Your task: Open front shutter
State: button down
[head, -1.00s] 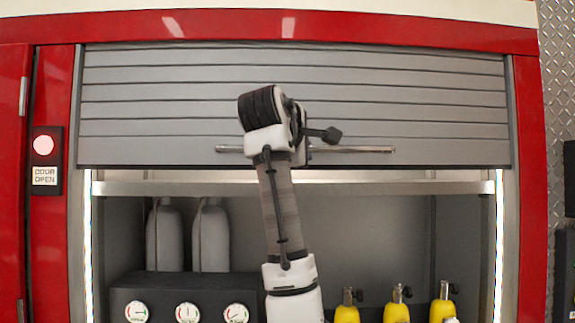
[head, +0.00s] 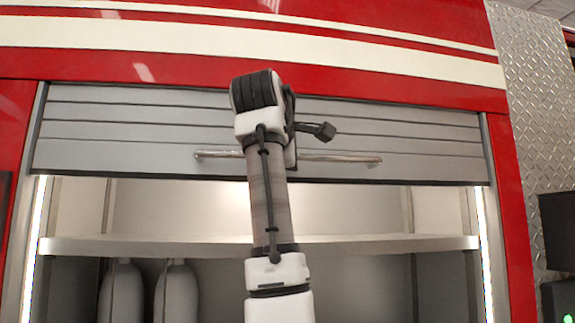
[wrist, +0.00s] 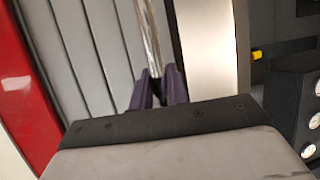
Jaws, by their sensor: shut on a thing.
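In the wrist view the dark purple fingers of my gripper (wrist: 159,90) are closed around the bar. In the head view my arm hides the fingers and the middle of the bar. The shutter slats (wrist: 88,55) lie to the left of the bar in the wrist view.
Below the shutter the compartment is open, with a metal shelf (head: 360,245) and grey cylinders (head: 175,292). Lit strips (head: 484,250) line both sides. Red panels frame the opening, and diamond plate (head: 530,140) stands at the right. Gauges (wrist: 307,120) show in the wrist view.

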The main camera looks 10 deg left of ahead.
jog(key=c, duration=1.4)
grip_release()
jog(key=shift+o, duration=0.2)
jog(key=d+v, duration=0.1)
jog(key=v, duration=0.6)
jog(key=shift+s+a, duration=0.25)
jog(key=shift+a, duration=0.25)
